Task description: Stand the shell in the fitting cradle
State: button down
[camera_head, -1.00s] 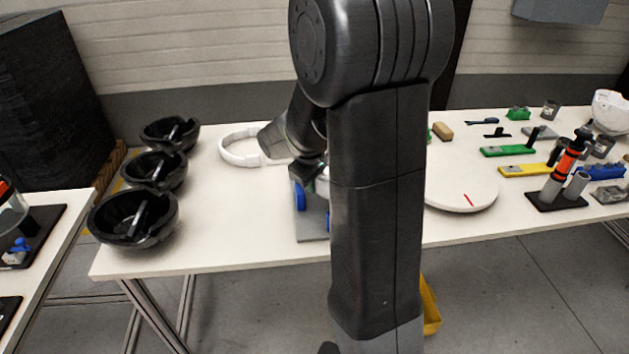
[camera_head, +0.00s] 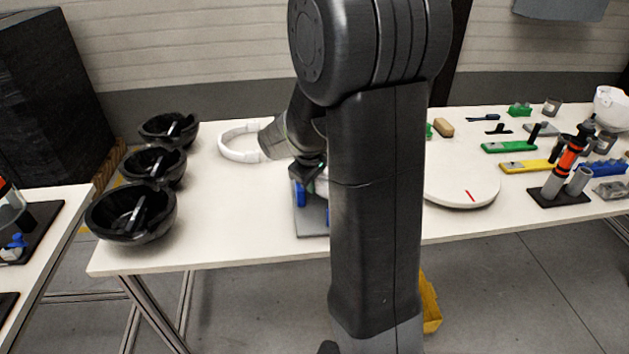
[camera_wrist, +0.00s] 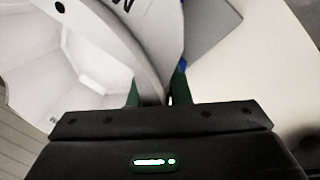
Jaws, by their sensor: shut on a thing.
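A white shell (camera_wrist: 110,40) fills the upper left of the wrist view, with its hollow inside showing at the left and a dark mark on its outer face. My gripper (camera_wrist: 156,95) is shut on the shell's rim between its green fingertips. In the head view my gripper (camera_head: 314,172) is over the fitting cradle, and my arm hides most of the shell. The cradle is a grey plate (camera_head: 312,222) with blue pads (camera_head: 299,193), partly hidden behind my arm. I cannot tell whether the shell touches it.
Several black bowls (camera_head: 120,228) stand along the table's left side. A round white disc (camera_head: 462,188) with a red mark is right of my arm. Tools and a tube stand (camera_head: 558,197) crowd the right side.

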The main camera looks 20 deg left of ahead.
jog(key=shift+f, duration=0.2)
jog(key=c, duration=1.3)
grip_release()
jog(key=shift+o, duration=0.2)
jog(key=v, duration=1.4)
jog(key=shift+p, duration=0.3)
jog(key=shift+w, duration=0.1)
jog(key=x, duration=1.3)
jog(key=shift+f, duration=0.35)
jog(key=shift+w+r, duration=0.1)
jog(key=shift+r, duration=0.25)
